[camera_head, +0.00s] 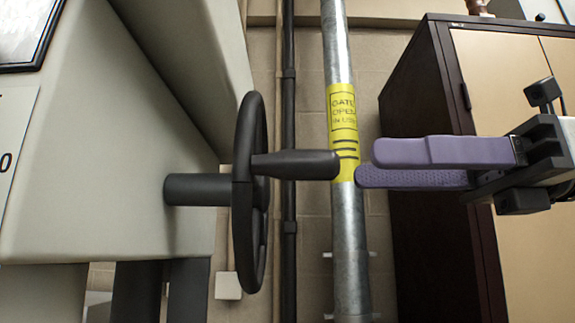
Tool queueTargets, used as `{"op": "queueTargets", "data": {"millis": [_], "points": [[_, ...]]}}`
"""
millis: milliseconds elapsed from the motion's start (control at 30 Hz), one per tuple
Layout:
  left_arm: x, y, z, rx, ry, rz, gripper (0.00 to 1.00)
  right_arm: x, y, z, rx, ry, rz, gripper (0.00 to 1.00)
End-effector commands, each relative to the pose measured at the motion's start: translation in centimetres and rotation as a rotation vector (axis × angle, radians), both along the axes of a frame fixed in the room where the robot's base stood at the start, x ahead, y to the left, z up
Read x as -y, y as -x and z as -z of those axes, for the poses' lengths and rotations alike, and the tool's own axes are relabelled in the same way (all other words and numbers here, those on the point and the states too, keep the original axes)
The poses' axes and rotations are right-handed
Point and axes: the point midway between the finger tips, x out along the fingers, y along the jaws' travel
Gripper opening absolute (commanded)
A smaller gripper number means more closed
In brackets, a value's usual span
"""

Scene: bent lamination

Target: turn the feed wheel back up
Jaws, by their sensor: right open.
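The black feed wheel (246,192) is seen nearly edge-on in the middle left. It sits on a dark shaft (197,190) coming out of the grey machine body (110,150). Its handle (297,165) sticks out to the right from the wheel. My right gripper (365,168), with purple fingers, comes in from the right. Its fingers are open, one above the other, and their tips point at the handle's end. A small gap seems to lie between the tips and the handle, and nothing is between the fingers. My left gripper is not in view.
A metal pipe (347,240) with a yellow label (342,130) runs upright behind the handle and fingertips. A thin black pipe (288,60) stands left of it. A dark cabinet (425,200) with tan doors stands behind my right gripper.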

Motion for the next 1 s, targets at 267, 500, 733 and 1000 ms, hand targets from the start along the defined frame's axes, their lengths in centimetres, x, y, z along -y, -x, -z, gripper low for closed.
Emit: {"op": "queueTargets", "data": {"millis": [267,500,733,1000], "points": [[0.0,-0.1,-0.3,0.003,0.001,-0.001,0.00,-3.8,0.2,0.0,0.005,0.013,-0.003,0.40],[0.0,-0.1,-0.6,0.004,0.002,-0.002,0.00,-8.1,0.2,0.0,0.004,0.011,-0.003,0.40],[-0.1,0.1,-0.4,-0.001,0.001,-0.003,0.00,-10.0,0.1,0.0,0.003,0.010,0.000,0.40],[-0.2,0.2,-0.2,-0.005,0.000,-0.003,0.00,-10.2,0.1,0.1,0.003,0.009,0.001,0.40]]}}
